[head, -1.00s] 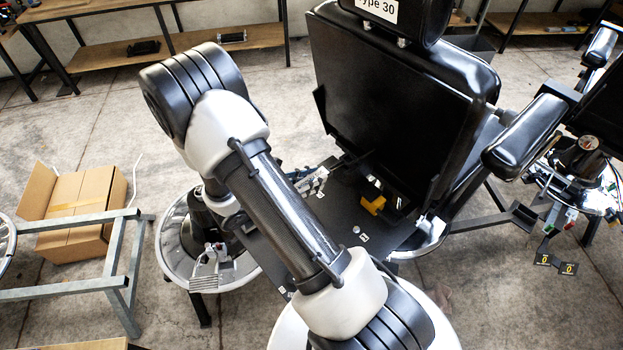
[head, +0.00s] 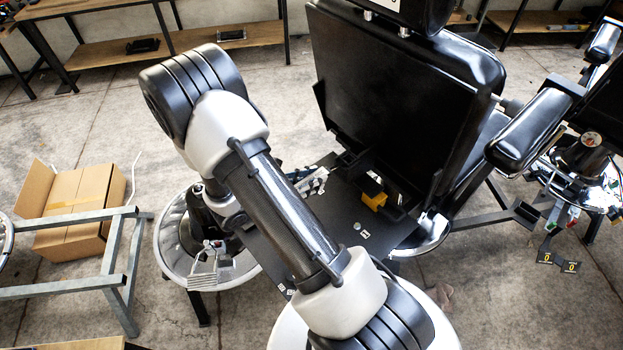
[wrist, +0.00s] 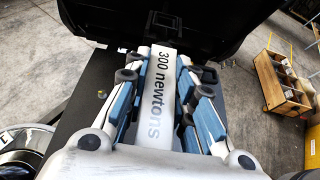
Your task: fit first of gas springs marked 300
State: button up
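In the wrist view, a white bar marked "300 newtons" (wrist: 162,75), the gas spring, lies lengthwise between the blue-padded fingers of my gripper (wrist: 160,72). The fingers sit close along both its sides and appear shut on it. Its far end points at the dark underside of the barber chair (wrist: 225,22). In the head view, my forearm hides most of the gripper; its pale tip (head: 315,182) shows over the black plate (head: 335,222), short of the chair back (head: 390,110). A black bracket (wrist: 208,75) stands just beyond the right finger. The far end's contact cannot be told.
A yellow block (head: 374,194) sits at the chair's foot on the plate. A round chrome base (head: 172,240) with a grey ridged part stands left. A cardboard box (head: 75,205) and metal frame (head: 120,270) lie farther left. Another chair (head: 590,140) is at right.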

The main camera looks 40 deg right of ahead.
jog(key=o, duration=0.5)
jog(key=shift+a+r, duration=0.1)
jog(key=v, duration=1.1)
jog(key=shift+a, duration=0.4)
jog(key=shift+r, duration=0.1)
